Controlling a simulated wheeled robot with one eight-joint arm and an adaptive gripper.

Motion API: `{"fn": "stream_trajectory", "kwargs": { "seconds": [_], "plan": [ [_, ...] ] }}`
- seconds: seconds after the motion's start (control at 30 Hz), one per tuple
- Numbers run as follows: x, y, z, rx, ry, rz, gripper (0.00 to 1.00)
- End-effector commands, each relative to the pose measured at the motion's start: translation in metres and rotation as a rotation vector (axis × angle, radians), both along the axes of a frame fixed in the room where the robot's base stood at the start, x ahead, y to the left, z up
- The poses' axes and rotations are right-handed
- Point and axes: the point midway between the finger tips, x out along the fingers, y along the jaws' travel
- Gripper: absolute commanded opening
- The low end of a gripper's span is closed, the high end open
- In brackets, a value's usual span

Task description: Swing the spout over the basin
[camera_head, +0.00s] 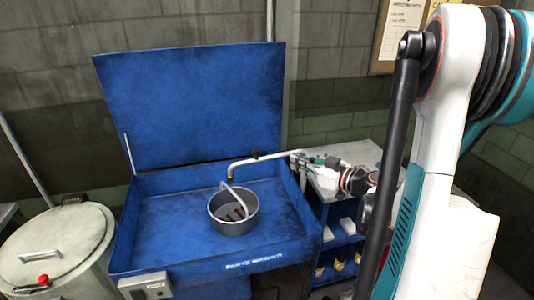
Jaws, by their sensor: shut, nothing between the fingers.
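The spout (258,157) is a pale grey pipe with a brass-coloured tip. It reaches left from the basin's right edge, and its tip hangs over the blue basin (165,215). A round grey metal pot (236,222) stands in the basin below the tip. It holds dark items, and a pale curved tube or hose runs into it. My gripper (298,158) comes in from the right beside the spout's right end at the basin's right rim. It is shut and empty. I cannot tell whether its fingers touch the pipe.
The basin's blue lid (190,103) stands open behind it. A shelf unit (342,182) with bottles below is at the right, under my arm. A lidded grey drum (52,250) with a red knob stands at the left. A switch box (146,286) is on the basin's front.

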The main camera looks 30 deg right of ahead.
Motion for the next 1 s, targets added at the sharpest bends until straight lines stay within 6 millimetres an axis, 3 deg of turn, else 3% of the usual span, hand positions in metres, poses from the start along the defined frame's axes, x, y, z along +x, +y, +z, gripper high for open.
{"fn": "stream_trajectory", "kwargs": {
  "seconds": [0.17, 0.7, 1.0],
  "plan": [
    [0.016, 0.006, -0.003, 0.0, -0.003, 0.003, 0.0],
    [0.111, 0.034, -0.017, 0.001, -0.001, 0.002, 0.0],
    [0.131, 0.04, -0.019, 0.0, -0.001, 0.0, 0.0]
  ]
}}
